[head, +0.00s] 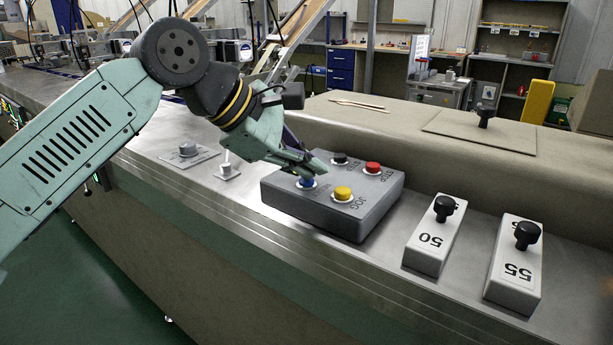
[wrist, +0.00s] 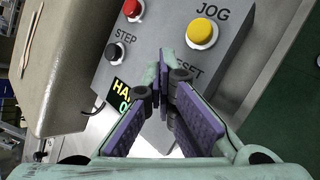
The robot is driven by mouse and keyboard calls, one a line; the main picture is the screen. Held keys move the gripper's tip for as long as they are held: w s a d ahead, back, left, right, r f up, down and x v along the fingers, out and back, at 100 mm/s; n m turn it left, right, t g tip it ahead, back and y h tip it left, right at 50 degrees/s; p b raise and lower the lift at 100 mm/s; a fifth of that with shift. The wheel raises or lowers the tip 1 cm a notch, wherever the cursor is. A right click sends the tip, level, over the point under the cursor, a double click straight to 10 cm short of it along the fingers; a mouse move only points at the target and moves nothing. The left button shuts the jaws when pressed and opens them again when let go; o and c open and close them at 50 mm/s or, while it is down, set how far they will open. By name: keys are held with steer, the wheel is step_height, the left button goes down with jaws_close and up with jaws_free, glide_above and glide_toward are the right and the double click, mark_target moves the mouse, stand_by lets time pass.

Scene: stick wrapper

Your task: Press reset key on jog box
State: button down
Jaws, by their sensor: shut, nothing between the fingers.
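The jog box (head: 330,216) is a grey box on the metal counter. Its top carries a black step key (head: 340,158), a red stop key (head: 373,168), a yellow jog key (head: 342,193) and a blue reset key (head: 306,183). My gripper (head: 316,168) is shut and empty, with its tips low over the box, just above or at the blue key; I cannot tell whether they touch. In the wrist view, my gripper (wrist: 163,85) covers the blue key and part of its label. The yellow key (wrist: 202,33), red key (wrist: 132,8) and black key (wrist: 115,50) show there.
A raised beige ledge (head: 420,130) runs behind.

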mark_target(308, 182)
steer(key=shift+r+p, duration=0.6)
steer(key=shift+r, duration=0.25)
step_height(308, 182, up, 5)
steer(key=p, duration=0.3)
steer(key=shift+p, duration=0.35)
